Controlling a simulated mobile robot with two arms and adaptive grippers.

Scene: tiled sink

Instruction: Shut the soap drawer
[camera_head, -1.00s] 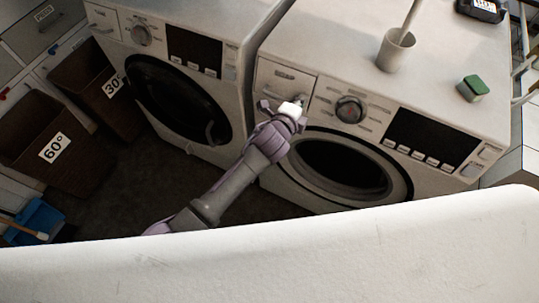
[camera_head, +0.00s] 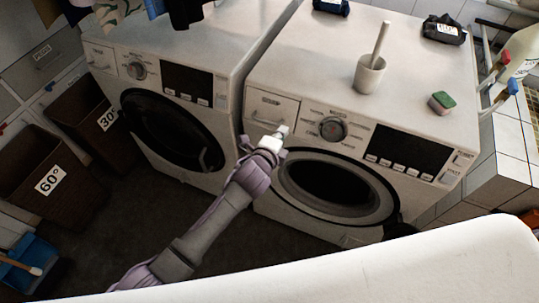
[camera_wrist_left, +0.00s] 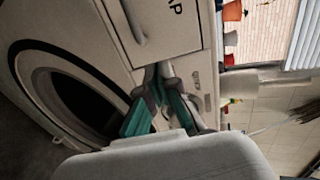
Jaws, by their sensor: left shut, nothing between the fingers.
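The soap drawer (camera_head: 271,105) is the pale panel at the upper left of the right washing machine's (camera_head: 346,60) front. In the head view it looks about level with the front; I cannot tell whether a small gap is left. The left wrist view shows the drawer front (camera_wrist_left: 172,28) close up, with its handle (camera_wrist_left: 132,20) and a dark line along its edge. My left gripper (camera_head: 281,133) is shut and empty, just below the drawer and left of the dial. In the wrist view its fingertips (camera_wrist_left: 160,72) are near the drawer's edge; contact is unclear. My right gripper is not in view.
The round door (camera_head: 335,185) of this machine is right below my gripper. A second washing machine (camera_head: 175,100) stands to the left. Brown baskets (camera_head: 48,180) are at the left.

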